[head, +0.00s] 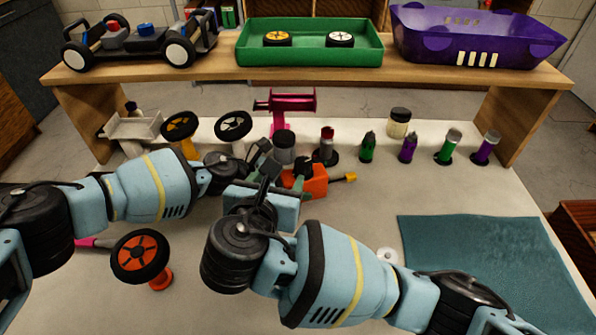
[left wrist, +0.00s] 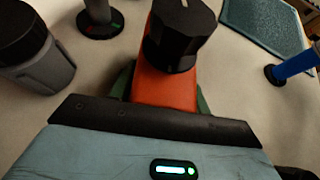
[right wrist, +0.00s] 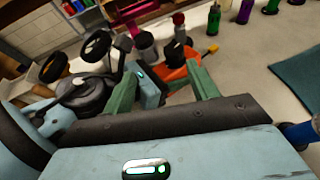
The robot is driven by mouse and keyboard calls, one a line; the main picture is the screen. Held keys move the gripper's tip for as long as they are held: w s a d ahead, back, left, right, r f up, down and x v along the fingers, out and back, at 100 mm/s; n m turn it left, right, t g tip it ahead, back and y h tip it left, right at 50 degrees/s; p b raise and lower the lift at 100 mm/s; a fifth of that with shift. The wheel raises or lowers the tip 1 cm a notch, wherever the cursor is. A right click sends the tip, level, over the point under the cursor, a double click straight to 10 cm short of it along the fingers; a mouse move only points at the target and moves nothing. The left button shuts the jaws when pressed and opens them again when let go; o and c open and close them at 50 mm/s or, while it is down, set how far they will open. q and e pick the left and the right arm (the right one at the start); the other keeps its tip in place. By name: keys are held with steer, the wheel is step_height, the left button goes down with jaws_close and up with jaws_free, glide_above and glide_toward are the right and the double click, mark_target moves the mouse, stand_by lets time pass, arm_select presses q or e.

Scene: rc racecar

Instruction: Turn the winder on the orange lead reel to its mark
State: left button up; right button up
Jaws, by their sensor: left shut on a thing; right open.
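The orange lead reel (head: 315,184) lies on the bench near the middle, with a yellow-tipped end (head: 350,177) pointing right. Its black winder knob (left wrist: 182,35) stands on top of the orange body in the left wrist view. I cannot make out the mark. My left gripper (left wrist: 165,92) is shut on the orange body, below the knob, with green fingers on both sides. My right gripper (right wrist: 163,68) is open, on the near side of the reel. The reel and knob (right wrist: 174,52) show beyond its fingers. My arms partly hide the reel in the head view.
A grey jar (head: 284,146) and a red-topped part (head: 327,147) stand just behind the reel. Several green and purple parts stand behind right. An orange-rimmed wheel (head: 140,257) is at front left. A teal mat (head: 480,260) lies right. A wooden shelf (head: 420,75) spans the back.

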steer(key=w+a+r+n+g+y, duration=0.1)
steer(key=a+r+n+g+y, duration=0.1)
steer(key=a+r+n+y, duration=0.55)
steer(key=w+a+r+n+g+y, duration=0.1)
steer(key=a+r+n+g+y, duration=0.3)
steer(key=y, duration=0.6)
steer(key=n+g+h, duration=0.2)
steer(key=n+g, duration=0.1)
steer(key=n, duration=0.3)
glide_toward(304, 162)
steer(key=x, duration=0.8)
steer(key=shift+a+f, duration=0.15)
steer(key=shift+a, duration=0.05)
steer(key=shift+c, duration=0.3)
steer(key=c, duration=1)
